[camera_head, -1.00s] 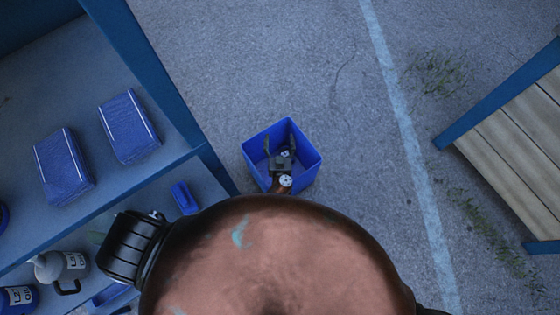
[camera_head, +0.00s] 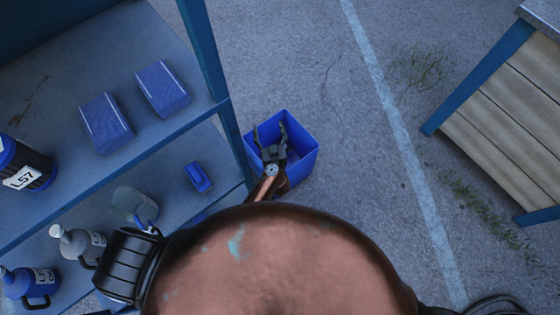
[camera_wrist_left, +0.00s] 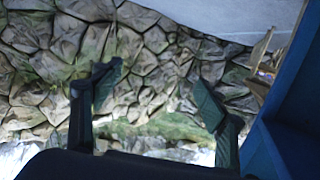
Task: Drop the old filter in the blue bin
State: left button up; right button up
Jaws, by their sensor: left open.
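The blue bin (camera_head: 304,162) stands on the pavement right of the shelves. My left gripper (camera_head: 270,129) shows over the bin's left part in the head view, fingers apart and nothing between them. Its open fingers also show empty in the left wrist view (camera_wrist_left: 155,90). I cannot make out an old filter in the gripper or in the visible part of the bin; the gripper and arm hide some of the bin's inside. My right gripper is out of view.
Blue shelves (camera_head: 215,60) on the left hold two blue boxes, a dark canister (camera_head: 27,165) marked L57, a small blue object (camera_head: 198,177) and jugs (camera_head: 75,243). A wooden-topped bench (camera_head: 505,120) stands right. Pavement between is clear.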

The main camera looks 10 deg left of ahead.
pick_arm(q)
notch_tip(320, 180, up, 10)
jog(key=p, duration=0.2)
jog(key=shift+w+f, duration=0.15)
jog(key=shift+f, duration=0.1)
jog(key=shift+d, duration=0.1)
